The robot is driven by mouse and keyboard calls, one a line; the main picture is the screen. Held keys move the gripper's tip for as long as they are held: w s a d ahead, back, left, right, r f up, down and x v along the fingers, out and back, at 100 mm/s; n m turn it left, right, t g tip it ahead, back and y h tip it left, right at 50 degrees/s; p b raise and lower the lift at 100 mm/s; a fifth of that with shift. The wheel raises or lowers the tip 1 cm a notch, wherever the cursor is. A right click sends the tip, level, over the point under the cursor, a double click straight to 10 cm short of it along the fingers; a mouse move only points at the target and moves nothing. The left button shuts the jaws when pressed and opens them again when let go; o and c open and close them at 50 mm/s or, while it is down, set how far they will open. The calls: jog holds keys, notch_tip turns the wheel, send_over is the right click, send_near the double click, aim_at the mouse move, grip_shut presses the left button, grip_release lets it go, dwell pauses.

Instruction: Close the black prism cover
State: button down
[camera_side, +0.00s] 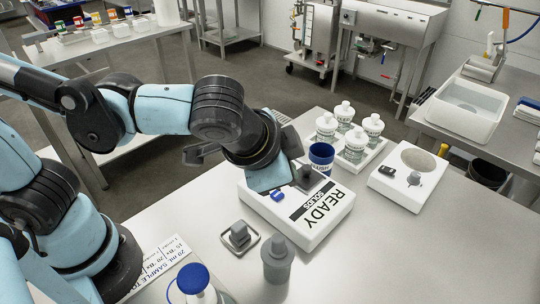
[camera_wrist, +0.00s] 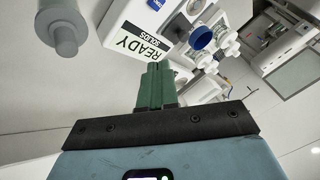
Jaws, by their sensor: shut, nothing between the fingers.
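A white instrument box labelled "READY SOLIDS" (camera_side: 318,217) lies on the steel table. It also shows at the top of the wrist view (camera_wrist: 120,30). A small dark part (camera_side: 306,177) at its back edge, beside my gripper, may be the black prism cover. I cannot tell its angle, as my gripper partly hides that side. My gripper (camera_wrist: 158,66) is shut and empty, its green fingers together and pointing towards the box in the wrist view. In the side view its teal body (camera_side: 270,178) is over the box's rear left part; I cannot tell if it touches.
A blue cup (camera_side: 321,157) stands just behind the box, with several white-capped bottles on a tray (camera_side: 376,153) beyond. A white device (camera_side: 395,190) sits to the right. A grey bottle (camera_side: 277,262) and small grey tray (camera_side: 222,237) are in front. The table's right front is clear.

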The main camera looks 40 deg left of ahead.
jog(key=d, duration=0.1)
send_near(311, 180)
jog(key=d+f, duration=0.1)
jog(key=f, duration=0.1)
jog(key=d+f, duration=0.1)
jog(key=shift+s+d+f, duration=0.1)
jog(key=shift+d+f, duration=0.1)
jog(key=shift+f, duration=0.2)
jog(key=shift+w+a+f, duration=0.15)
jog(key=shift+w+a, duration=1.25)
jog(key=shift+w, duration=0.05)
jog(key=a, duration=0.6)
jog(key=shift+a, duration=0.3)
